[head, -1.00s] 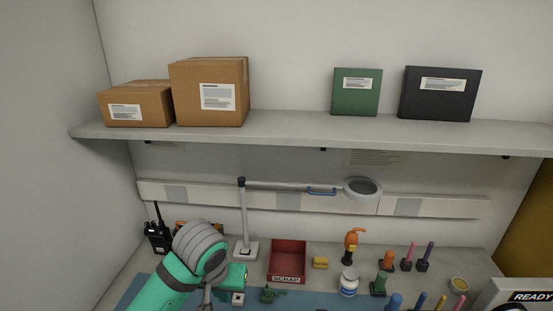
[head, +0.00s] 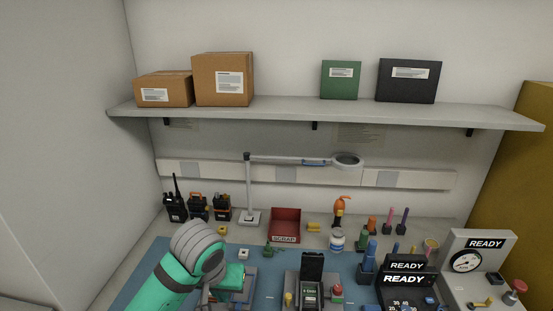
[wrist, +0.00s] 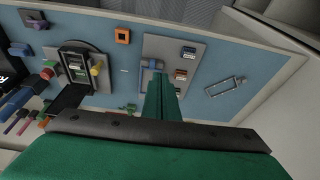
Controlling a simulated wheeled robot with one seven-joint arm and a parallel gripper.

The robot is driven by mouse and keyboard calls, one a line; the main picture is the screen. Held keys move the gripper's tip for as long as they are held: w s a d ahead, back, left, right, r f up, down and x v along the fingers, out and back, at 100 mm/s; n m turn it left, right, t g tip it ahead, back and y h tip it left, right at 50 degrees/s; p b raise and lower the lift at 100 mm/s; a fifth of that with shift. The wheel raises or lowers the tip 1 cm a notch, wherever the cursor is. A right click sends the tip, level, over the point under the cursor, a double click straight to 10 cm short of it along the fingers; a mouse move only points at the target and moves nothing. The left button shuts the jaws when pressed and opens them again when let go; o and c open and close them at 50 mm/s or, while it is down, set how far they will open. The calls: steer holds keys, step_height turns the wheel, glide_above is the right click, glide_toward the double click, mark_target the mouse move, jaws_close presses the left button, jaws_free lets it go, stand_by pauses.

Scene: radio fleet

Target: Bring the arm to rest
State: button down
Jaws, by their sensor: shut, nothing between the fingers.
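My arm, green with a grey ringed joint (head: 198,245), reaches in from the bottom left of the head view over the blue mat (head: 136,287). In the wrist view my gripper (wrist: 158,78) is shut, its two green fingers together with nothing between them. The fingertips appear over a grey plate (wrist: 150,48) with small parts on it. I cannot tell whether they touch it. In the head view the gripper's tips are largely hidden by the arm.
Black radios (head: 174,205) stand at the back left. A lamp (head: 249,195), a red scrap bin (head: 285,222) and several tools stand behind the mat. A black fixture (head: 312,275) and READY-marked units (head: 405,280) are to the right. A shelf (head: 290,113) with boxes hangs above.

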steer(key=w+d+f+n+t+h, duration=0.25)
steer(key=d+t+h, duration=0.2)
steer(key=d, duration=0.85)
steer(key=w+d+f+n+t+h, duration=0.1)
steer(key=w+d+n+t+h, duration=0.15)
steer(key=d+t, duration=0.65)
steer(key=s+a+f+n+g+y, duration=0.1)
steer(key=s+f+y, duration=0.2)
steer(key=s+f, duration=0.5)
steer(key=s+a+f+n+g+y, duration=0.1)
steer(key=s+f+y, duration=0.3)
steer(key=s, duration=0.7)
steer(key=s+a+m, duration=0.3)
steer(key=s, duration=0.6)
steer(key=s+a+m, duration=0.3)
steer(key=s+a, duration=0.1)
steer(key=s, duration=0.6)
steer(key=shift+s, duration=0.3)
